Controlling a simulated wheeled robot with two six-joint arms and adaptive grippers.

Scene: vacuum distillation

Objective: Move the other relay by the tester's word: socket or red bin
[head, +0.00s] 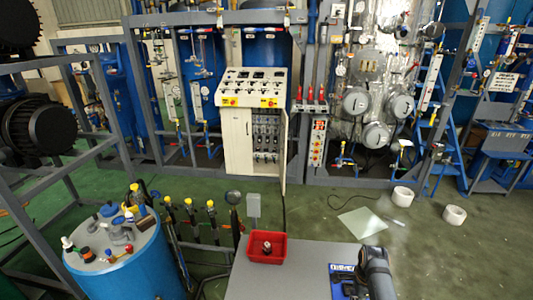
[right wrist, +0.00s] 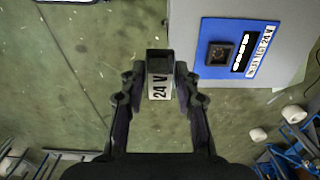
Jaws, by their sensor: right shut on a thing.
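My right gripper (right wrist: 160,82) is shut on a dark relay (right wrist: 159,62) with a white label reading "24 V". In the right wrist view the relay is seen over the green floor, left of the blue tester panel (right wrist: 215,65). The tester has a dark square socket (right wrist: 220,53), a strip of small marks and a label ending in "24 V"; no verdict is readable. In the head view the tester (head: 337,285) is partly hidden by my right arm. My left gripper is not in view.
The grey table (head: 290,285) is bare between bin and tester. A grey box on a post (head: 253,205) stands behind the bin. A blue drum (head: 135,265) with fittings is at the left. White rings (head: 402,196) and a pale sheet (head: 364,222) lie on the floor.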

